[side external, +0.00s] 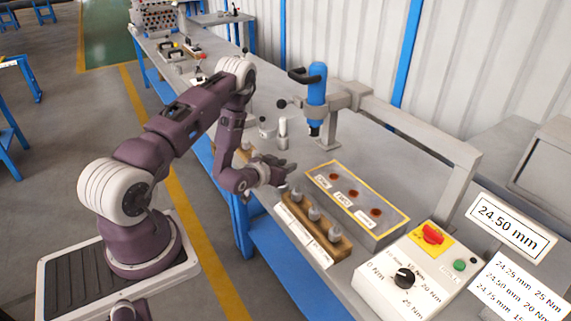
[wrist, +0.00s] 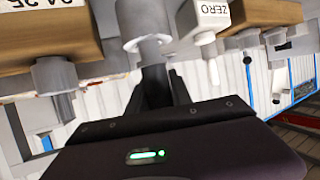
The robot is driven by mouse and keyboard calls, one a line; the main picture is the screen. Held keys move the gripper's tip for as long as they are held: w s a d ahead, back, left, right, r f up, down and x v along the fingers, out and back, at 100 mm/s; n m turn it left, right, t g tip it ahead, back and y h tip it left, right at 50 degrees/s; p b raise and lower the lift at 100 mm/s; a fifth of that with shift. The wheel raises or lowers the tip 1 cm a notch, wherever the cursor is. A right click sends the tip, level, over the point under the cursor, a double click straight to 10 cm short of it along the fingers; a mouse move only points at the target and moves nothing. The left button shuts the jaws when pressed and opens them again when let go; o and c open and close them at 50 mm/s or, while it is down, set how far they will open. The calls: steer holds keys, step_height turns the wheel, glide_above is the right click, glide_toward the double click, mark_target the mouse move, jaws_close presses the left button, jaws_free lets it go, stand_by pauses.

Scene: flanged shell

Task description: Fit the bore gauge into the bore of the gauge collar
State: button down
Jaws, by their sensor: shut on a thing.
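My gripper (side external: 290,169) is low over the bench, just beyond the far end of the wooden rack. In the wrist view my gripper (wrist: 158,80) is shut on a grey cylindrical piece (wrist: 145,28) with a pale ring at its near end. It looks like the bore gauge, but I cannot be sure. In the side view my gripper largely hides it. I cannot tell for certain which part is the gauge collar. A white piece marked ZERO (wrist: 206,20) is close beside the held piece in the wrist view.
The wooden rack (side external: 340,245) holds several grey plugs. Behind it is a yellow-edged tray (side external: 395,219) with three reddish spots. A blue tool (side external: 316,92) hangs from a grey frame. Two small grey cylinders (side external: 283,127) stand beyond my gripper. A control box (side external: 392,290) is at the front right.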

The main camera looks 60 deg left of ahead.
steer(key=shift+f, duration=0.5)
steer(key=c, duration=1.1)
jaws_free()
steer(key=v, duration=0.7)
